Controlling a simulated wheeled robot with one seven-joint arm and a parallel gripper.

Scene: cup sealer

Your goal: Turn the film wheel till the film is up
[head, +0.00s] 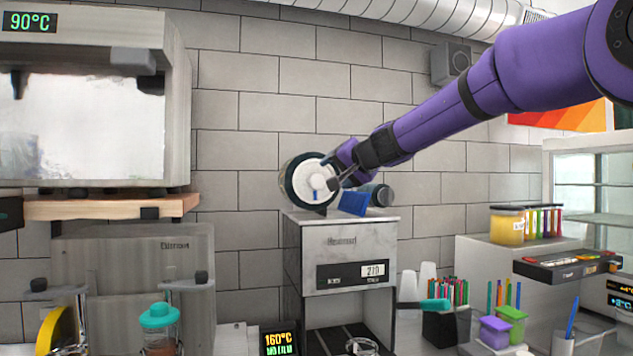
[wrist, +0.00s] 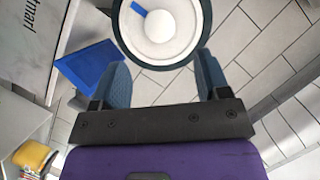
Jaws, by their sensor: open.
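The film wheel (head: 316,182) is a white disc with a dark rim and a raised round white hub, on top of the grey sealer (head: 343,258). In the wrist view the wheel (wrist: 181,38) is at the top centre, with a blue mark (wrist: 139,9) at the upper left of its hub. My gripper (head: 330,172) is at the wheel's right side in the head view. In the wrist view my gripper (wrist: 162,75) has its two fingers apart, below the wheel's rim, with nothing between them. I cannot tell whether a finger touches the wheel.
A blue panel (head: 354,203) sits on the sealer right of the wheel, beside a dark cylinder (head: 379,194). A machine with a wooden shelf (head: 110,207) stands left. Cups, pens and tubs (head: 510,318) crowd the lower right. The tiled wall is behind.

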